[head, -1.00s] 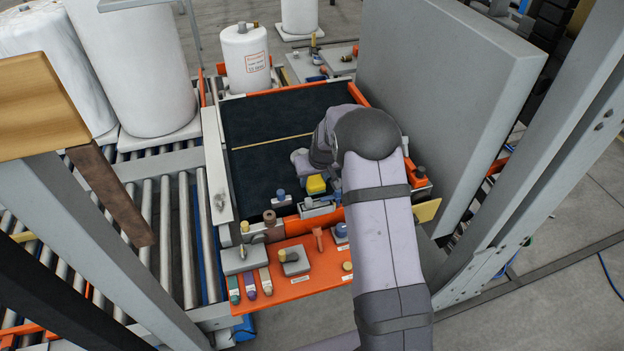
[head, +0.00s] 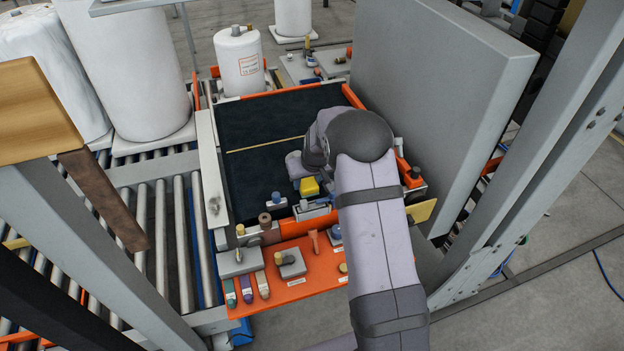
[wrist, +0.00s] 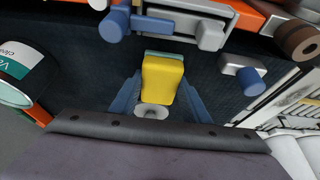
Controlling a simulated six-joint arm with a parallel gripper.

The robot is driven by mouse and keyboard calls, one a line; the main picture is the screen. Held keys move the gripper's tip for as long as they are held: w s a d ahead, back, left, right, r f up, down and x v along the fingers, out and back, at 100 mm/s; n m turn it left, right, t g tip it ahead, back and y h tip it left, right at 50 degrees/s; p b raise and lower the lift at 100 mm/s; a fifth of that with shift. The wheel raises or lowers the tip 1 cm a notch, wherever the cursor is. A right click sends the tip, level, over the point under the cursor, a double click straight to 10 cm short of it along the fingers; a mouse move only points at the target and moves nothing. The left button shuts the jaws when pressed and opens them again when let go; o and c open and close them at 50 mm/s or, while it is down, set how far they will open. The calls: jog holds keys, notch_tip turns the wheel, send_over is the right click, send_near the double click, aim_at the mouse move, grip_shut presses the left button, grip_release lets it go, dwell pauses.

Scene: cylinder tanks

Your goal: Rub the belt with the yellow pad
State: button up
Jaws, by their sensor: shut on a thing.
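The yellow pad (head: 309,187) shows beside my arm, at the near end of the dark belt (head: 265,125). In the wrist view the yellow pad (wrist: 160,82) has a thin green layer at its far end. My gripper (wrist: 158,92) is shut on it, with one blue-grey finger on each side. The dark belt (wrist: 85,75) lies around and behind the pad in this view. I cannot tell whether the pad touches the belt. In the head view my forearm hides most of the gripper and the belt's right part.
Blue-knobbed blocks (head: 277,200) stand close to the pad at the belt's near edge. An orange shelf (head: 290,285) holds tools and colored sticks. A large grey panel (head: 430,100) rises right of the belt. The belt's left and far parts are clear.

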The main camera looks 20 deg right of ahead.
jog(key=shift+s+a+f, duration=0.15)
jog(key=shift+a+f, duration=0.05)
jog(key=shift+a, duration=0.5)
jog(key=shift+s+a, duration=0.1)
jog(key=shift+a, duration=0.6)
jog(key=shift+r+p, duration=0.15)
jog(key=shift+p, duration=0.15)
jog(key=shift+d+r+p, duration=0.1)
jog(key=shift+r+p, duration=1.55)
jog(key=shift+r, duration=0.95)
jog(key=shift+w, duration=0.2)
